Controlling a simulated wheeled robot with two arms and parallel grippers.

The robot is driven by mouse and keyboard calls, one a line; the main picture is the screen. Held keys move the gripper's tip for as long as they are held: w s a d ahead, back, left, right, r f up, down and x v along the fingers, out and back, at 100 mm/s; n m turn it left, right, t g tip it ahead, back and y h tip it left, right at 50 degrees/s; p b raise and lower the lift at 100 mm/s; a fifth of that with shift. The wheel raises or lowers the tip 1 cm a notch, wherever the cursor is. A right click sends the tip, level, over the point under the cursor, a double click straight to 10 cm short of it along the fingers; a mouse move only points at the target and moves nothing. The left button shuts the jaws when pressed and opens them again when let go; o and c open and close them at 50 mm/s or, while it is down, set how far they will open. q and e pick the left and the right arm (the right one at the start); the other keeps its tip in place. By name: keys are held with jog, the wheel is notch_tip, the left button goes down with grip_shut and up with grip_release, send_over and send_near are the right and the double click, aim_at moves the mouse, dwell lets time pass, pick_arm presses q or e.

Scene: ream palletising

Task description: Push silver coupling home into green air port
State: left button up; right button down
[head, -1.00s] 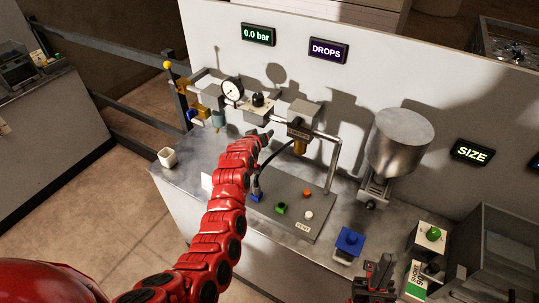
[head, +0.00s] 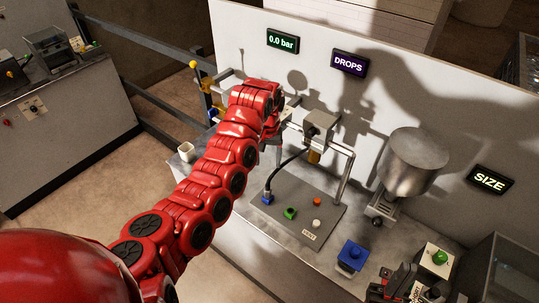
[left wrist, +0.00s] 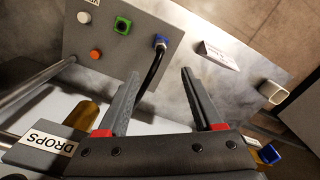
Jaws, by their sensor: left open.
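The green air port (head: 290,213) sits on the grey panel lying on the bench; it also shows in the left wrist view (left wrist: 122,25). A black hose curves down to the blue port (head: 267,198). The silver coupling (left wrist: 160,46) at the hose end appears to sit in or at the blue port; how deep I cannot tell. My left gripper (left wrist: 160,73) is open and empty, above the bench behind the panel, with the hose beyond its fingers. In the head view my arm mostly hides it.
Orange (head: 317,201) and white (head: 316,223) ports share the grey panel (head: 308,236). The dispenser head and its metal frame (head: 344,178) stand behind it. A steel hopper (head: 413,163) and blue button box (head: 353,256) are to the right. A white cup (head: 186,152) stands at left.

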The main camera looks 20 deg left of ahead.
pick_arm(q)
jog(key=b, duration=0.3)
send_over(268, 190)
jog(key=f, duration=0.8)
jog(key=shift+w+a+f, duration=0.1)
jog(key=shift+w+f, duration=0.05)
jog(key=shift+w, duration=0.2)
notch_tip(268, 190, down, 6)
jog(key=p, duration=0.3)
jog(key=shift+f, duration=0.15)
jog(key=shift+a+f+p, duration=0.1)
jog(key=shift+f+p, duration=0.25)
jog(key=shift+f, duration=0.7)
grip_shut()
jog(key=c, duration=0.6)
grip_release()
jog(key=shift+c, duration=0.2)
grip_shut()
jog(key=shift+w+r, duration=0.1)
jog(key=shift+r, duration=0.05)
